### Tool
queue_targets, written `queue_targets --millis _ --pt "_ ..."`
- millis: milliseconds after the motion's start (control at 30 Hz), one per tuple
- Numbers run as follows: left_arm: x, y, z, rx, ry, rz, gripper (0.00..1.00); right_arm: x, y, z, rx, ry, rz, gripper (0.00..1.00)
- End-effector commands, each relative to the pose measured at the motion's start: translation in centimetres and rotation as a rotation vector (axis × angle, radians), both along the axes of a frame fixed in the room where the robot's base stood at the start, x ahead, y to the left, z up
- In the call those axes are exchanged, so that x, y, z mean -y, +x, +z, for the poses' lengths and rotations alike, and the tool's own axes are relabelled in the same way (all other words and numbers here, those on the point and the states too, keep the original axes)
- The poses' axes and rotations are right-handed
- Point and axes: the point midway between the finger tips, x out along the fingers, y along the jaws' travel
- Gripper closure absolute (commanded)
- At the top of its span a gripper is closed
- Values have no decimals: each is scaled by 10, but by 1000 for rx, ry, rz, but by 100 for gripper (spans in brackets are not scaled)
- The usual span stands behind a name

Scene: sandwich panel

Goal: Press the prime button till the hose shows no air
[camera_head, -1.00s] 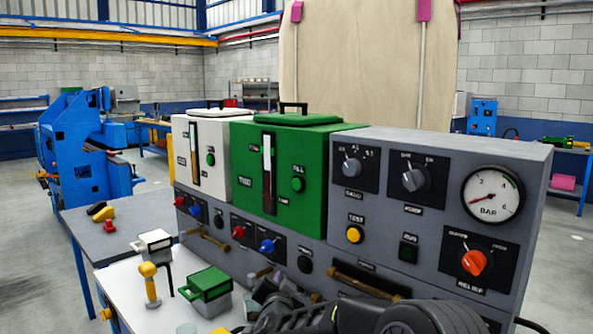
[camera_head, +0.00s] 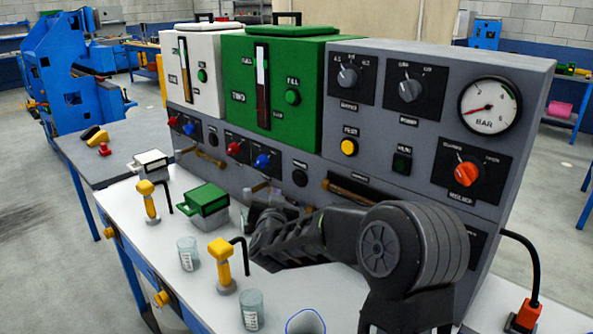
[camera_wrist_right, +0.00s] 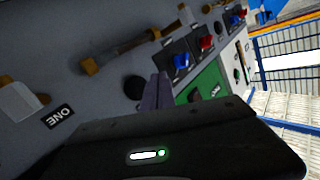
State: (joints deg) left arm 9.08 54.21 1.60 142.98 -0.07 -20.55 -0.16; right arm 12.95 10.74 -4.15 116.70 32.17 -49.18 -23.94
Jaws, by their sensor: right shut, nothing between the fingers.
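The grey panel (camera_head: 330,165) carries a white tank (camera_head: 198,75) and a green tank (camera_head: 275,80). A dark round button (camera_head: 300,178) sits low on the panel below the green tank; it also shows in the wrist view (camera_wrist_right: 135,87). Its label is too small to read. A brown hose length (camera_head: 350,195) crosses the panel low down; air in it cannot be made out. My right gripper (camera_head: 272,198) is shut and empty, low before the panel. In the wrist view its fingers (camera_wrist_right: 160,92) are beside the dark button; contact cannot be told. My left gripper is out of view.
A yellow button (camera_head: 349,147), an orange relief knob (camera_head: 466,174) and a gauge (camera_head: 489,106) sit at right. On the white bench (camera_head: 180,225) stand a green-lidded box (camera_head: 208,203), yellow-handled tools (camera_head: 222,258) and clear cups (camera_head: 187,254). The bench's left front is free of my arm.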

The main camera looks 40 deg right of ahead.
Motion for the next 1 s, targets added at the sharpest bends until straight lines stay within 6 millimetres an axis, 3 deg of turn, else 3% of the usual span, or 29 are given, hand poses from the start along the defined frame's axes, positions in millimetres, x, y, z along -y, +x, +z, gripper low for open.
queue_targets --millis 467,800,1000 --pt "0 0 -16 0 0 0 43 -13 0 -15 -649 -905 33 100" --pt "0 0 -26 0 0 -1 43 -28 0 -8 -1134 -1554 -35 100" --pt "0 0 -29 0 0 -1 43 -35 -2 -1 -1353 -1816 -101 100"
